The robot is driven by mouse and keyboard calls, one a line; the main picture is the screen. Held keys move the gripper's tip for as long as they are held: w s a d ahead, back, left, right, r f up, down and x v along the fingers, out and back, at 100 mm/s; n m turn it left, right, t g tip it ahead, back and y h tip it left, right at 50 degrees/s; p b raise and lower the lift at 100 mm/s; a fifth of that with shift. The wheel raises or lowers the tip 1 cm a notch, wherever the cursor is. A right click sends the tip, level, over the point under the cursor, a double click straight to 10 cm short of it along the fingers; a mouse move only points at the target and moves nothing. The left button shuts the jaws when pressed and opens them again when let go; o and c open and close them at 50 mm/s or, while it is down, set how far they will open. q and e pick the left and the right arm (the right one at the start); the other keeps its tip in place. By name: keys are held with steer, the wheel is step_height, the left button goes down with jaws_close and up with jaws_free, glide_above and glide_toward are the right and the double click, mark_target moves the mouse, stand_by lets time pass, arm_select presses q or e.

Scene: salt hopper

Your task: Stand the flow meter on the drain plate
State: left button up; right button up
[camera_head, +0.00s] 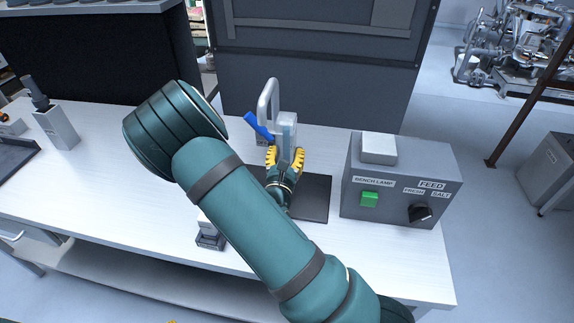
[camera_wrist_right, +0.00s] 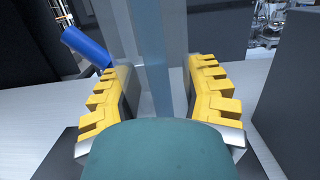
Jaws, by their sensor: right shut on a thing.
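The flow meter (camera_head: 287,128), a clear upright block, is between the yellow fingers of my right gripper (camera_head: 285,158). It also shows in the wrist view (camera_wrist_right: 152,75), between both fingers (camera_wrist_right: 158,95). The gripper is shut on it, and it looks roughly upright. The dark flat drain plate (camera_head: 316,198) lies on the bench under and in front of the gripper, partly hidden by my arm. The flow meter's lower end is hidden, so I cannot tell whether it touches the plate. My left gripper is not in view.
A grey curved pipe (camera_head: 266,98) with a blue lever (camera_head: 258,126) stands close beside the flow meter. A grey control box (camera_head: 400,185) stands to the right. A small grey device (camera_head: 210,239) is at the bench's front. A grey block (camera_head: 58,128) stands left on the white bench (camera_head: 120,190).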

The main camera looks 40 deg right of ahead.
step_height(320, 180, down, 4)
steer(key=shift+r+b, duration=0.2)
steer(key=shift+b, duration=0.3)
steer(key=shift+r, duration=0.1)
steer(key=o, duration=1.2)
steer(key=shift+o, duration=0.2)
steer(key=p+v, duration=0.2)
steer(key=v, duration=1)
steer(key=shift+p, duration=0.3)
